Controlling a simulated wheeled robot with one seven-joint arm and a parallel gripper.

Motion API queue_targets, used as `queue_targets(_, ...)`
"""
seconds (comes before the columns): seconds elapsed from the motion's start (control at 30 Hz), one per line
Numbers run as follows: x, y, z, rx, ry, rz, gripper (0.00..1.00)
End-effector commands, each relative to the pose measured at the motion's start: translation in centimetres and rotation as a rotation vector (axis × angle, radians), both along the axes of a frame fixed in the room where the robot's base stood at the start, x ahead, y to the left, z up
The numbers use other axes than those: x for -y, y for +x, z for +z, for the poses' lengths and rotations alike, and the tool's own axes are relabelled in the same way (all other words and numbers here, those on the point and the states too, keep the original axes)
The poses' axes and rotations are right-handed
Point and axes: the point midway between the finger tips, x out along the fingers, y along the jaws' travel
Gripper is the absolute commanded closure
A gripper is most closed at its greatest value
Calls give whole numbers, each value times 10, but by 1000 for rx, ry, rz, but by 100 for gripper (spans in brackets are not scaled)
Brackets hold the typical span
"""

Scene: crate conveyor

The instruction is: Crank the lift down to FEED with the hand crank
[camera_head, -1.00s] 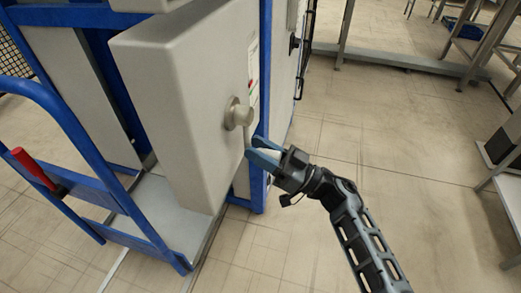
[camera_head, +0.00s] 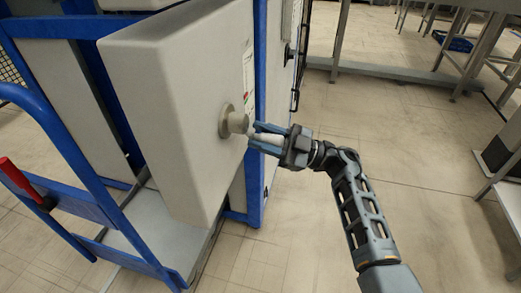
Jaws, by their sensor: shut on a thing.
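The hand crank (camera_head: 233,122) shows as a pale metal hub on the right face of a big grey housing (camera_head: 165,110). A short crank arm reaches from the hub toward my gripper (camera_head: 262,139). My gripper is just right of the hub, its blue fingers shut on the pale crank handle (camera_head: 270,139). The fingers hide part of the handle. A label strip (camera_head: 248,72) with small green and red marks sits on the panel behind the housing; its words are too small to read. The lift's platform and the FEED mark cannot be made out.
A blue frame (camera_head: 258,190) stands behind the housing. A blue tubular rail with a red-handled lever (camera_head: 22,178) is at the left. Tables stand at the upper right, with a blue crate (camera_head: 453,41) beneath. The tiled floor right of my arm is clear.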

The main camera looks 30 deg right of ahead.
Motion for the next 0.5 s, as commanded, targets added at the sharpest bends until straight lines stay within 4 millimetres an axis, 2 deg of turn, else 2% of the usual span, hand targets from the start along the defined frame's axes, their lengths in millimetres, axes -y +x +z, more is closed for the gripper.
queue_targets(0.03,8,5,3,35,-31,-13,100)
queue_targets(0.5,25,21,38,349,-347,-14,100)
